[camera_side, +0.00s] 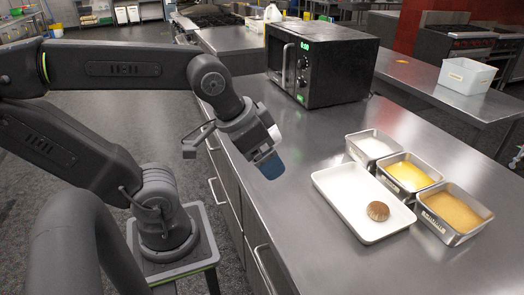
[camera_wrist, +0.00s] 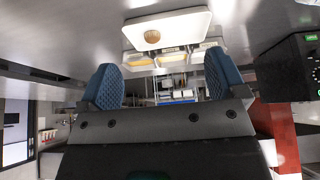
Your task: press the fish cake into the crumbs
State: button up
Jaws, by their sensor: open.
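The fish cake (camera_side: 378,211) is a round brown patty lying near the right end of a white tray (camera_side: 338,195). It also shows in the wrist view (camera_wrist: 152,36), on the same tray (camera_wrist: 185,22) at the top of the picture. The crumbs (camera_side: 455,209) are a tan layer in the nearest metal pan (camera_side: 456,232), right of the tray. My gripper (camera_side: 270,166) hangs left of the tray, beside the counter edge and apart from everything. In the wrist view its blue pads (camera_wrist: 160,85) stand wide apart with nothing between them.
A pan of yellow egg (camera_side: 408,175) and a pan of white powder (camera_side: 374,146) stand in a row beyond the crumbs. A black microwave (camera_side: 335,70) stands at the back of the counter. A white tub (camera_side: 466,76) is farther right. The counter front (camera_side: 300,235) is clear.

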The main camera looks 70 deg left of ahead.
jog(key=shift+o, duration=0.4)
jog(key=w+d+r+g, duration=0.1)
jog(key=w+r, duration=0.3)
jog(key=w, duration=0.3)
jog(key=w+d+r, duration=0.1)
jog(key=w+r, duration=0.4)
jog(key=w, duration=0.1)
jog(key=m+g, duration=0.2)
jog(key=g, duration=0.1)
send_over(443, 217)
jog(key=s, duration=0.2)
notch_tip(443, 217, down, 16)
jog(key=f, duration=0.4)
jog(key=w+f, duration=0.1)
jog(key=f, duration=0.9)
jog(key=shift+w, duration=0.4)
